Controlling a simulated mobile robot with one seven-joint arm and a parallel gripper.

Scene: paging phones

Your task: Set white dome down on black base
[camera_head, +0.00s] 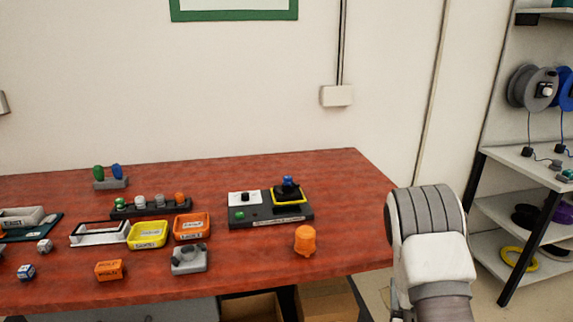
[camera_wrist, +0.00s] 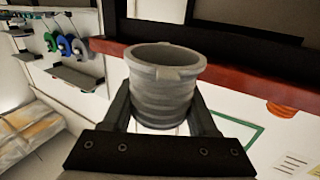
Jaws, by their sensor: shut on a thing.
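My gripper (camera_wrist: 160,110) is shut on a pale grey-white ribbed round piece (camera_wrist: 164,85), which I take to be the white dome. Its hollow, open end faces the top of the wrist view, and a finger presses each side. In the head view my gripper and the held piece are not seen; only my arm shows at the right, beyond the table's right end. A black piece (camera_head: 286,193) with a blue top sits inside a yellow square frame on a dark board (camera_head: 263,217). I cannot tell for certain that it is the black base.
An orange dome-shaped piece (camera_head: 305,240) stands near the red table's (camera_head: 345,185) front right. Left of the board are a yellow tray (camera_head: 148,246), an orange tray (camera_head: 192,238), a grey block (camera_head: 189,269) and a dark rack (camera_head: 152,211) of small coloured pieces. Shelves stand far right.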

